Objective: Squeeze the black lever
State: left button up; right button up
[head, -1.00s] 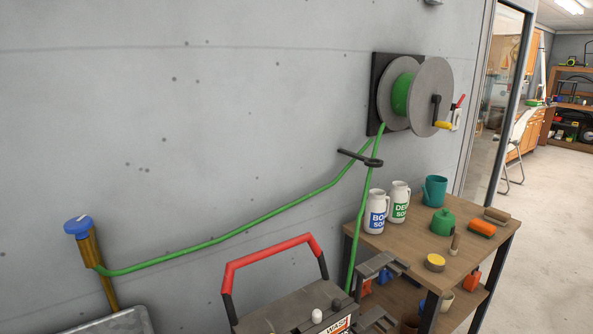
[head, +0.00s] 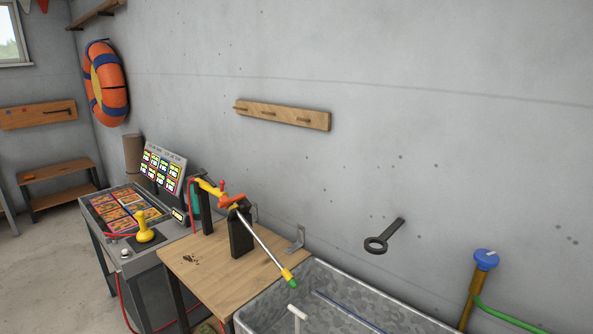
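I cannot make out a black lever for certain. A spray wand with a yellow and orange handle (head: 228,199) rests on two black upright stands on a wooden table (head: 205,268). Any lever on the handle is too small to tell. A black bracket with a ring (head: 384,237) sticks out from the wall right of the table. Neither of my grippers is in view.
The galvanized trough (head: 335,279) adjoins the table on the right. A blue-knobbed tap (head: 485,262) with a green hose stands beyond it. Left is a console with a yellow joystick (head: 145,228). A peg rail (head: 283,115) and an orange ring buoy (head: 106,84) hang on the wall.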

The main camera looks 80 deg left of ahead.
aim_at(201, 172)
jog(key=u, duration=3.15)
jog(key=i+j+z, duration=0.15)
jog(key=i+j, duration=0.15)
jog(key=i+j+z, duration=0.1)
jog(key=i+j, duration=0.2)
jog(key=i+j+z, duration=0.15)
jog(key=i+j, duration=0.2)
jog(key=i+j+z, duration=0.1)
jog(key=i+j, duration=0.15)
jog(key=j, duration=0.15)
jog(key=i+j+z, duration=0.15)
jog(key=i+j, duration=0.15)
jog(key=i+j+z, duration=0.1)
jog(key=i+j, duration=0.15)
jog(key=j, duration=0.3)
jog(key=i+j+z, duration=0.15)
jog(key=j, duration=0.3)
jog(key=i+j, duration=0.1)
jog(key=i, duration=0.2)
